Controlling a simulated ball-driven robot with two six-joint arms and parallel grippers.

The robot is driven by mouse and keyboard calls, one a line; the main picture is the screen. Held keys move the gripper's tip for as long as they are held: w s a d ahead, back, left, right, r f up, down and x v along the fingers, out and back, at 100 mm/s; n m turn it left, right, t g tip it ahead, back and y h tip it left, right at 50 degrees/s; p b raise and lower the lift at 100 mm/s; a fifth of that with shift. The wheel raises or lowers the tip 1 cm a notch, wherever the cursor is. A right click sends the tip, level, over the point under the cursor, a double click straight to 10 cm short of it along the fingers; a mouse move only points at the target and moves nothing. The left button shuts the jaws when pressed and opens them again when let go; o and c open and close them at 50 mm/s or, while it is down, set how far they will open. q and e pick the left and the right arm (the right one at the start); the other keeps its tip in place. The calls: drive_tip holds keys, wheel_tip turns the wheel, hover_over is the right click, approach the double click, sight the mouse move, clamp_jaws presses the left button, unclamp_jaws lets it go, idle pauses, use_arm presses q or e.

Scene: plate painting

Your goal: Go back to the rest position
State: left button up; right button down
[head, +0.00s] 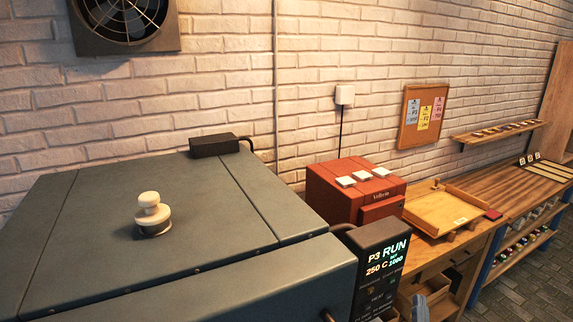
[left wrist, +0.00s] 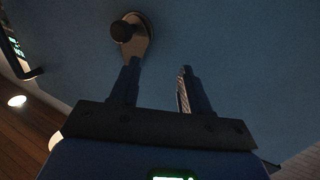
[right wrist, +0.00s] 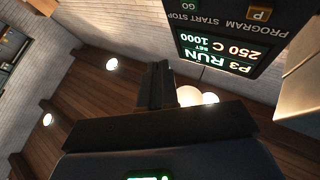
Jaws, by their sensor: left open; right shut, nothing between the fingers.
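The kiln (head: 120,230) is a large grey-blue box filling the left of the head view, with a pale knob (head: 152,215) on its lid. Its control panel (head: 378,265) reads P3 RUN, 250 C, SET 1000. The panel also shows upside down in the right wrist view (right wrist: 222,45). My left gripper (left wrist: 158,72) is open and empty, facing a blue-grey surface with a dark round knob (left wrist: 125,32) beyond its left finger. My right gripper (right wrist: 157,72) is shut and empty, near the control panel. The left gripper does not show in the head view.
A red box (head: 340,195) with white tiles on top stands right of the kiln. A wooden tray (head: 450,212) sits on the bench beyond it. A small black box (head: 214,146) lies at the kiln lid's back edge. The tiled floor (head: 530,270) is clear at right.

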use_arm(q)
wheel_tip(320, 180, down, 3)
drive_tip(key=b, duration=0.2)
drive_tip(key=shift+r+b, duration=0.15)
drive_tip(key=shift+b, duration=0.2)
use_arm(e)
drive_tip(key=s+a+f+n+g+y, duration=0.1)
drive_tip(key=s+a+f+y, duration=0.1)
drive_tip(key=s, duration=0.6)
drive_tip(key=s+a+f+n+g+y, duration=0.2)
drive_tip(key=s+a+f, duration=0.3)
drive_tip(key=s, duration=0.3)
drive_tip(key=s+a+f+n+g+y, duration=0.2)
drive_tip(key=s+a+f, duration=0.2)
drive_tip(key=s, duration=0.4)
drive_tip(key=shift+s+a+f, duration=0.2)
drive_tip(key=shift+s+a, duration=0.1)
drive_tip(key=shift+a, duration=0.45)
use_arm(q)
drive_tip(key=shift+s, duration=0.1)
use_arm(e)
drive_tip(key=shift+s, duration=0.1)
